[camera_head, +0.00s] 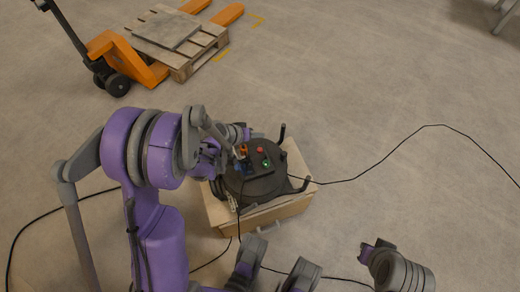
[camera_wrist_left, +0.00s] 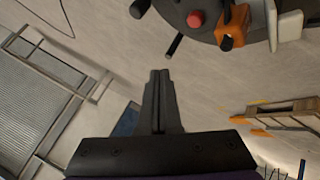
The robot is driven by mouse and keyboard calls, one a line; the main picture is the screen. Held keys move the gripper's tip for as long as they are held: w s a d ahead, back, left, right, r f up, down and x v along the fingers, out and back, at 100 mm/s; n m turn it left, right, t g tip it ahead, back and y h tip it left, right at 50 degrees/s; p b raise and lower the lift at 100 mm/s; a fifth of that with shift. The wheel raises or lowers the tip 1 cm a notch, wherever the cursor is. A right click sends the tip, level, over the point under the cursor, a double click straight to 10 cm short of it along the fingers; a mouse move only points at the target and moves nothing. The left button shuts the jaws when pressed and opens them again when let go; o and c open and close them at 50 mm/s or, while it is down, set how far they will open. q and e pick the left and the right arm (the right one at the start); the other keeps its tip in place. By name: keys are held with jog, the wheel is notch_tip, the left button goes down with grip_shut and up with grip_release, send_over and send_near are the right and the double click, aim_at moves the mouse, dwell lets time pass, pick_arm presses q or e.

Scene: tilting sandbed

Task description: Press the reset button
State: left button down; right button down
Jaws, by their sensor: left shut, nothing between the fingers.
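A round dark device (camera_head: 262,184) sits on a wooden box. Its top carries a red button (camera_head: 260,150) and a small green button or light (camera_head: 267,162); no label is readable, so I cannot tell which is the reset button. The red button also shows at the top of the left wrist view (camera_wrist_left: 195,19), beside an orange part (camera_wrist_left: 235,27). My left gripper (camera_wrist_left: 160,75) is shut and empty, its fingertips apart from the red button. In the head view the left arm reaches over the device's far left side and hides part of it. My right gripper is not in view.
The wooden box (camera_head: 270,211) stands on open concrete floor. Dark cables run over the floor on both sides. An orange pallet jack (camera_head: 107,48) and a wooden pallet (camera_head: 190,63) stand at the upper left. The floor to the right is mostly clear.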

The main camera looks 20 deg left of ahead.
pick_arm(q)
jog(key=b, duration=0.5)
send_over(258, 153)
notch_tip(258, 153, down, 8)
jog(key=shift+r, duration=0.2)
dwell(1.5)
jog(key=shift+f+b, duration=0.45)
jog(key=shift+b, duration=0.15)
jog(key=shift+f+b, duration=0.45)
jog(key=shift+f, duration=0.1)
dwell(0.5)
jog(key=shift+a+r, duration=0.1)
jog(key=shift+r, duration=0.05)
jog(key=shift+a+r+p, duration=0.1)
jog(key=shift+r+p, duration=0.65)
jog(key=shift+p, duration=0.1)
jog(key=shift+r, duration=0.1)
